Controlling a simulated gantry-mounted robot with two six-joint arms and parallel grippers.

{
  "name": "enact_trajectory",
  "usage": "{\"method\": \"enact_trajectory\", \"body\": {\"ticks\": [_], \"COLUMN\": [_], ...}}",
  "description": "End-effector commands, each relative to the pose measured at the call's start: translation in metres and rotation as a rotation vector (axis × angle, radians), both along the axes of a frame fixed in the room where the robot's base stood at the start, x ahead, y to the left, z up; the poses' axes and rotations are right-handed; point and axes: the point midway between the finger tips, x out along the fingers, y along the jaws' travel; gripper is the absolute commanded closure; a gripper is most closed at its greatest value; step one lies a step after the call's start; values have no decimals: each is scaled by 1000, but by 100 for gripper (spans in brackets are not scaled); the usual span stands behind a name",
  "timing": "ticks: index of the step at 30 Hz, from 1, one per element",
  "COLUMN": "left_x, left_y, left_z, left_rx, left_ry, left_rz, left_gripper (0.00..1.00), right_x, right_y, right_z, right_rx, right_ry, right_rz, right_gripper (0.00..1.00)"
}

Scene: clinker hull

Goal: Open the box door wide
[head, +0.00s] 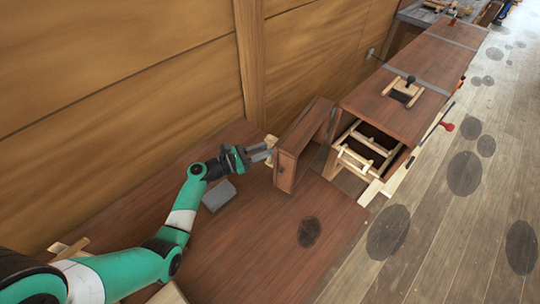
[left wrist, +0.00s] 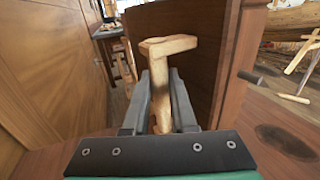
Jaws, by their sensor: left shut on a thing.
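The box (head: 400,85) is a long brown wooden chest with its near end open. Its door (head: 303,130), a deep brown panel, stands ajar to the left of the opening, with a gap between them. My left gripper (head: 268,152) is on the door's left side, shut on a pale wooden T-shaped piece (head: 271,140). In the left wrist view, the T-shaped piece (left wrist: 167,48) stands between the fingers (left wrist: 160,105), in front of the door (left wrist: 195,35). I cannot tell whether it is fixed to the door. My right gripper is not in view.
A pale wooden frame (head: 365,150) sits inside the box opening. A grey block (head: 218,195) lies on the brown platform (head: 255,250), near my left forearm. A plank wall (head: 120,90) runs along the left. The platform in front of the door is mostly clear.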

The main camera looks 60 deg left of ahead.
Motion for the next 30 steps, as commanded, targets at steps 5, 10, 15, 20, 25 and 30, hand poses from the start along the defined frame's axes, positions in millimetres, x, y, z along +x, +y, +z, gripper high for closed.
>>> {"method": "enact_trajectory", "body": {"ticks": [5, 10, 15, 20, 25, 30], "left_x": [3, 3, 3, 3, 3, 2], "left_y": [5, 5, 4, 4, 4, 4], "left_z": [-1, 0, -1, 0, 0, 0], "left_rx": [-1, -1, -1, -1, -1, -1], "left_ry": [1, 1, 1, 1, 1, 1], "left_rz": [-9, -11, -11, -11, -10, -11], "left_gripper": [100, 100, 100, 47, 45, 45], "right_x": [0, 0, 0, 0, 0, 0], "right_y": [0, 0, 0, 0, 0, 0], "right_z": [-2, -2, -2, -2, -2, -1], "right_rx": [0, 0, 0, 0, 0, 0], "right_ry": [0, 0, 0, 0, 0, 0], "right_rz": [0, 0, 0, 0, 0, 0], "right_gripper": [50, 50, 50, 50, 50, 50]}}
